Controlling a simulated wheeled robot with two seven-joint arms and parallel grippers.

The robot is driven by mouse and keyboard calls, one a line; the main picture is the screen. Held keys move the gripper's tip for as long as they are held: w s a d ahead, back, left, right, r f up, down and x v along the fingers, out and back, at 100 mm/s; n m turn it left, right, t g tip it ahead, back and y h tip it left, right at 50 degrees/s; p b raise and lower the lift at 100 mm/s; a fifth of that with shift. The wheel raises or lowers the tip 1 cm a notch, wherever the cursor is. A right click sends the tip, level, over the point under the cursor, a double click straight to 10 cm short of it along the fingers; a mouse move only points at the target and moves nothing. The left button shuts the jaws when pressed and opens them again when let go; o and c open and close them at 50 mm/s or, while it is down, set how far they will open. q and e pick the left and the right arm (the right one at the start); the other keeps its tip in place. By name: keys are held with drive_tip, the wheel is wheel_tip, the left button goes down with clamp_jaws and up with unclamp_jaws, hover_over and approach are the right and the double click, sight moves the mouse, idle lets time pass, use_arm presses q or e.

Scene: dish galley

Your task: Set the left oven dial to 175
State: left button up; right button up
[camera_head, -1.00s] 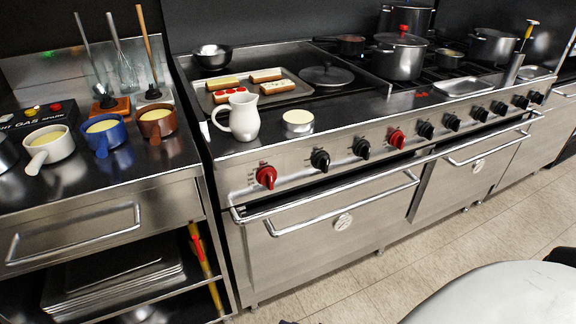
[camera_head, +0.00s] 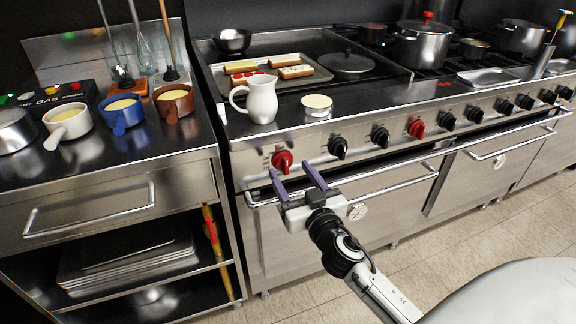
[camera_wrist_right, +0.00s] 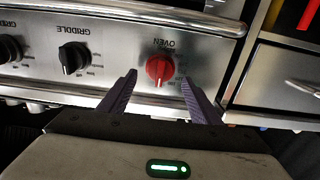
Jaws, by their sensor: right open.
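The left oven dial is a red knob (camera_head: 283,161) at the left end of the stove's front panel. In the right wrist view the red knob (camera_wrist_right: 160,68) sits under the word OVEN, which appears upside down, between and beyond my fingertips. My right gripper (camera_head: 292,169) is open and empty, with its purple fingers pointing at the panel around the knob's position. In the right wrist view the right gripper (camera_wrist_right: 160,85) shows a finger on either side of the knob, apart from it. The small dial numbers are too blurred to read. My left gripper is not in view.
A black griddle knob (camera_head: 338,147) is just right of the red one. The oven door's handle bar (camera_head: 385,172) runs below the panel. A white pitcher (camera_head: 262,100) and a white round dish (camera_head: 317,107) stand above on the stove's front edge.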

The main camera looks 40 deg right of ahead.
sight(285, 164)
drive_tip(key=shift+x, duration=1.15)
drive_tip(key=shift+w+d, duration=0.1)
drive_tip(key=shift+w, duration=0.25)
drive_tip(key=c, duration=1)
